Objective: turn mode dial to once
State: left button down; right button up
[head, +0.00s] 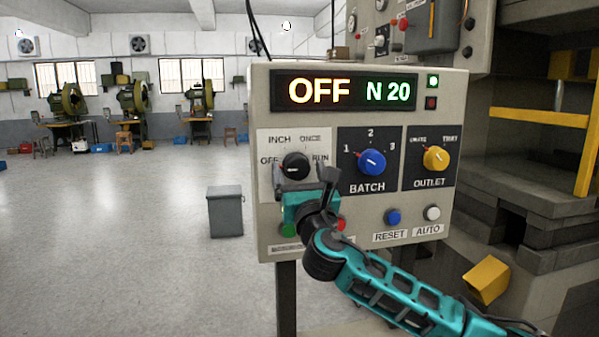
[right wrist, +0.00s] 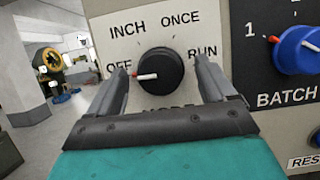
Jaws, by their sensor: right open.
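The black mode dial (head: 296,166) is on the left of the control panel (head: 359,105), with labels OFF, INCH, ONCE and RUN around it. In the right wrist view the dial (right wrist: 160,71) has its white-and-red pointer aimed left at OFF. The display (head: 346,91) reads "OFF N 20". My right gripper (head: 304,178) is at the dial. Its open fingers stand left and right of the knob in the wrist view (right wrist: 162,85), with a visible gap on each side. Whether the fingertips touch the panel is unclear. My left gripper is not in view.
Right of the mode dial are a blue batch dial (head: 372,162) and a yellow outlet dial (head: 436,158). Below are a blue reset button (head: 392,217) and a white auto button (head: 432,213). Green and red buttons sit close to my right gripper. A grey bin (head: 225,211) stands left of the panel.

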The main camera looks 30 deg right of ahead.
jog(key=shift+w, duration=0.1)
jog(key=shift+c, duration=0.3)
jog(key=c, duration=1)
jog(key=shift+m, duration=0.4)
